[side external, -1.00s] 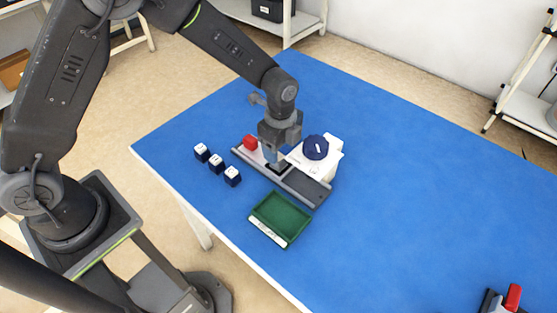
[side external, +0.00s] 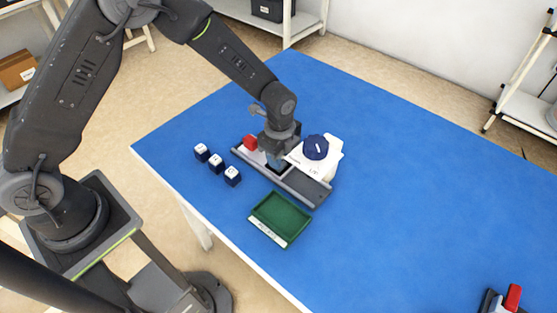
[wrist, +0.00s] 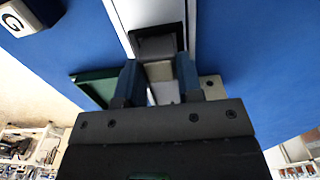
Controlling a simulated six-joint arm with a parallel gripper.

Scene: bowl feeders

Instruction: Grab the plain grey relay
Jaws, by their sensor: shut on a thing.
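My gripper (side external: 275,163) is low over the rail of the bowl feeder (side external: 316,196), beside its white housing. In the wrist view, the two fingers of my gripper (wrist: 159,70) stand either side of a plain grey block, the relay (wrist: 158,73), and are shut on it. The relay is at the dark-edged pocket (wrist: 180,37) of the pale track. Most of the relay is hidden by the fingers and the gripper body. In the side view I cannot make out the relay itself.
A green tray (side external: 281,216) with a white label lies in front of the feeder. Several dark blue lettered cubes (side external: 216,163) stand to the left. A dark blue knob (side external: 315,147) tops the white housing.

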